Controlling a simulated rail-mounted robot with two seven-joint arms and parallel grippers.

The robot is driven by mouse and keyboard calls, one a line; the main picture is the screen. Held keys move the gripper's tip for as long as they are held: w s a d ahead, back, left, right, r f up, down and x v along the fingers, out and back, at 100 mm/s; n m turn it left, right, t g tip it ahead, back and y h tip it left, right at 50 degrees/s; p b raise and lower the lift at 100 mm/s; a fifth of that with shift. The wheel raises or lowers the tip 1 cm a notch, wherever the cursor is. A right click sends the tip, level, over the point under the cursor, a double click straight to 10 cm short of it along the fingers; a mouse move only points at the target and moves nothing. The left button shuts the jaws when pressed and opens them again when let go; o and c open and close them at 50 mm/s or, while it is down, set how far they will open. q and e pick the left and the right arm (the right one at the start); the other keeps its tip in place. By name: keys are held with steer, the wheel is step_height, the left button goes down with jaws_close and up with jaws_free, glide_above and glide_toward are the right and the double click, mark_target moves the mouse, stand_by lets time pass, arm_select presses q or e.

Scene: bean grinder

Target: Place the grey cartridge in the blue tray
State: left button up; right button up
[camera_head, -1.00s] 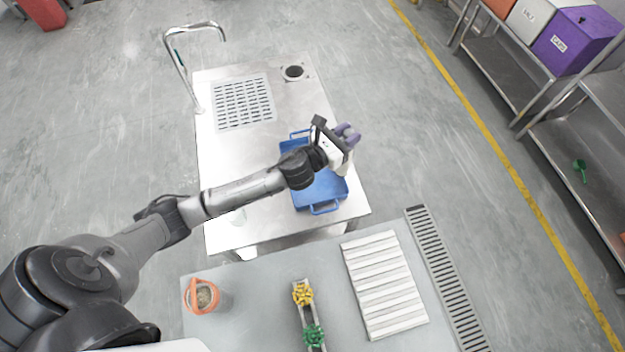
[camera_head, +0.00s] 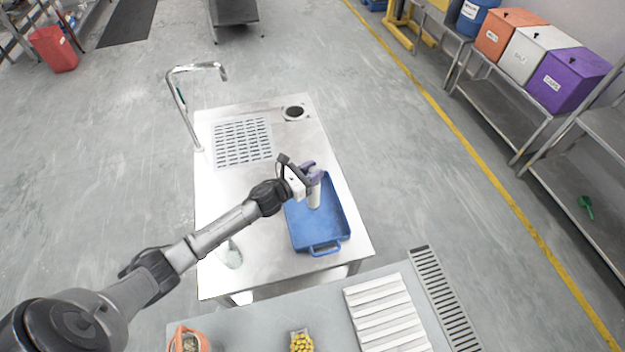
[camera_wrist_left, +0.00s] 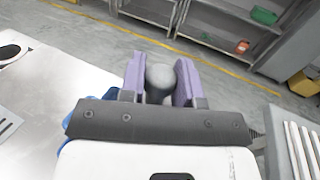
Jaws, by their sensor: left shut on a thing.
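My left gripper (camera_head: 311,172) has purple fingers and is shut on the grey cartridge (camera_head: 314,194), a light, upright cylinder. The cartridge hangs below the fingers, over the inside of the blue tray (camera_head: 325,232). I cannot tell whether its lower end touches the tray floor. In the left wrist view the cartridge's rounded grey top (camera_wrist_left: 160,80) sits between the two purple fingers. The tray lies on the metal table and is mostly hidden in the wrist view. My right gripper is not in view.
A pale item (camera_head: 232,257) lies left of the tray.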

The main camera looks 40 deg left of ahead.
arm_select(q)
steer(key=shift+a+f+b, duration=0.15)
steer(key=shift+f+b, duration=0.2)
steer(key=shift+f, duration=1.8)
steer(key=shift+f, duration=0.15)
steer(key=o, duration=0.9)
steer(key=shift+r, duration=0.3)
steer(key=v, duration=1.2)
